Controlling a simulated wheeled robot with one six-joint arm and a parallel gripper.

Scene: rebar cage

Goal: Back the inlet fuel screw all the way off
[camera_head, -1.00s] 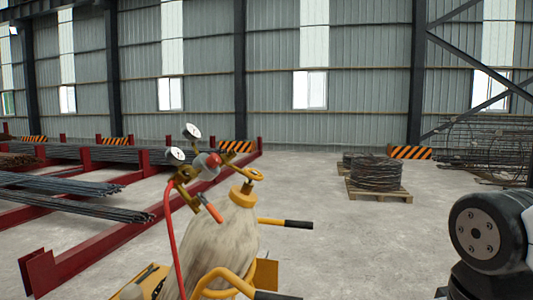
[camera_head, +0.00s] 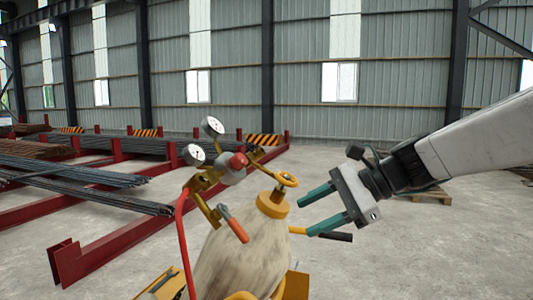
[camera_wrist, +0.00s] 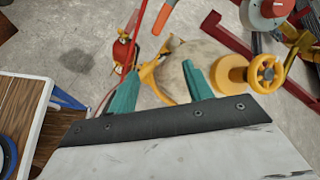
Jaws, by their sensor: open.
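The fuel regulator (camera_head: 232,168) sits on top of a worn, pale gas cylinder (camera_head: 240,255), with two white gauges, a red knob (camera_head: 238,160) and brass fittings. An orange-handled part (camera_head: 237,230) hangs at its front left; I cannot tell for certain which part is the inlet fuel screw. A yellow handwheel (camera_head: 287,179) stands on the cylinder's yellow collar, and also shows right of my fingers in the wrist view (camera_wrist: 265,72). My gripper (camera_head: 304,215), with teal fingers, is open and empty, right of the collar in the head view. No contact is visible.
A red hose (camera_head: 184,240) hangs down the left side of the cylinder. A yellow cart handle with a black grip (camera_head: 336,236) passes below my gripper. Red racks with rebar (camera_head: 85,180) stand at left. A wood-topped table (camera_wrist: 25,110) shows in the wrist view. Open floor lies behind.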

